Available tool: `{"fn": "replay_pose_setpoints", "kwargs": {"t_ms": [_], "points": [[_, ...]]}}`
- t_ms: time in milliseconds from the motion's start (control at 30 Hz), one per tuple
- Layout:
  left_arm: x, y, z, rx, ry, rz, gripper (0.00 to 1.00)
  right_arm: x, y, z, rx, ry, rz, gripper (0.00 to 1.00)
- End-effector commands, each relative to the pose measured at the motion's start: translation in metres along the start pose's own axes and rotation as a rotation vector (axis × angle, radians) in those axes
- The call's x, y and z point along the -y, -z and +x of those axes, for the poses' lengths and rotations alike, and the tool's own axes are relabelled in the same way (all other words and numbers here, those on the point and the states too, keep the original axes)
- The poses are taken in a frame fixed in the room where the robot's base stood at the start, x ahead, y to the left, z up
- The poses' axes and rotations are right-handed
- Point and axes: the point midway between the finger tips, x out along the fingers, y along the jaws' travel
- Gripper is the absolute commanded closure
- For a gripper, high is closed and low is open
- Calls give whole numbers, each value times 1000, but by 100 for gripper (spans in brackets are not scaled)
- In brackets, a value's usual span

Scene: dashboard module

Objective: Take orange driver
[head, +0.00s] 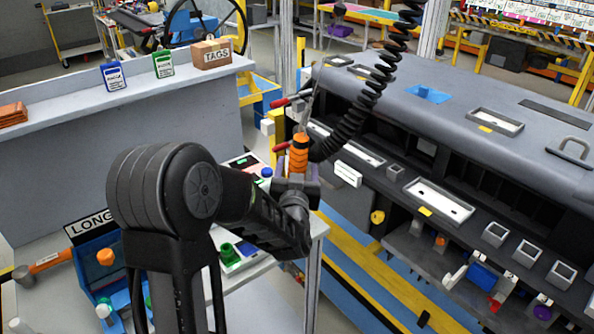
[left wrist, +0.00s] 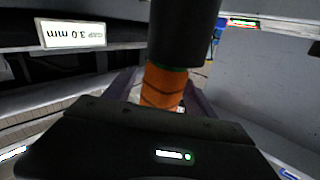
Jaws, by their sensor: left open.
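The orange driver (head: 298,152) hangs upright at the end of a coiled black cable, beside the dark dashboard module. My left arm reaches toward it, and my left gripper (head: 297,190) is at the driver's lower part, mostly hidden behind my own arm. In the left wrist view the driver's orange grip (left wrist: 162,88) stands under a dark cylinder, just beyond the gripper body. Greyish-purple finger parts show on both sides of it, so my left gripper (left wrist: 162,105) is open around or very near the driver; contact cannot be told. My right gripper is not in view.
The dashboard module (head: 460,110) fills the right side. A white label (left wrist: 72,33) shows in the left wrist view. A shelf (head: 120,103) with a TAGS box (head: 212,54) is at left. A hammer (head: 42,264) and blue bin (head: 90,262) are on the bench below.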

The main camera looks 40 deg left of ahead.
Motion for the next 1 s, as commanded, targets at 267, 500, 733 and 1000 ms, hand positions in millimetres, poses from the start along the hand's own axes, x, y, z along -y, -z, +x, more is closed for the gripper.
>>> {"fn": "replay_pose_setpoints", "kwargs": {"t_ms": [267,500,733,1000], "points": [[0,0,0,0,0,0,44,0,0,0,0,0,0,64],[0,0,0,0,0,0,64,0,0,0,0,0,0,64],[0,0,0,0,0,0,83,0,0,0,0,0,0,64],[0,0,0,0,0,0,100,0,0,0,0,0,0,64]]}}
